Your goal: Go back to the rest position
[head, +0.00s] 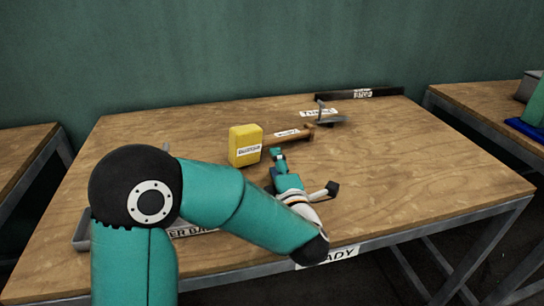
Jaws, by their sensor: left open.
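My left arm comes in from the left and crosses the front of the wooden table (430,165). My left gripper (306,170) is over the table's middle, with its two fingers spread wide and nothing seen between them. A mallet with a yellow block head (245,146) and a wooden handle lies just beyond the gripper. One finger appears close to the handle; I cannot tell whether they touch. My right gripper is not in view.
A grey metal tool (328,117) lies behind the mallet. A dark labelled bar (358,94) lies at the back edge. A grey tray (81,236) is partly hidden behind my arm. Other tables stand left and right. The table's right part is clear.

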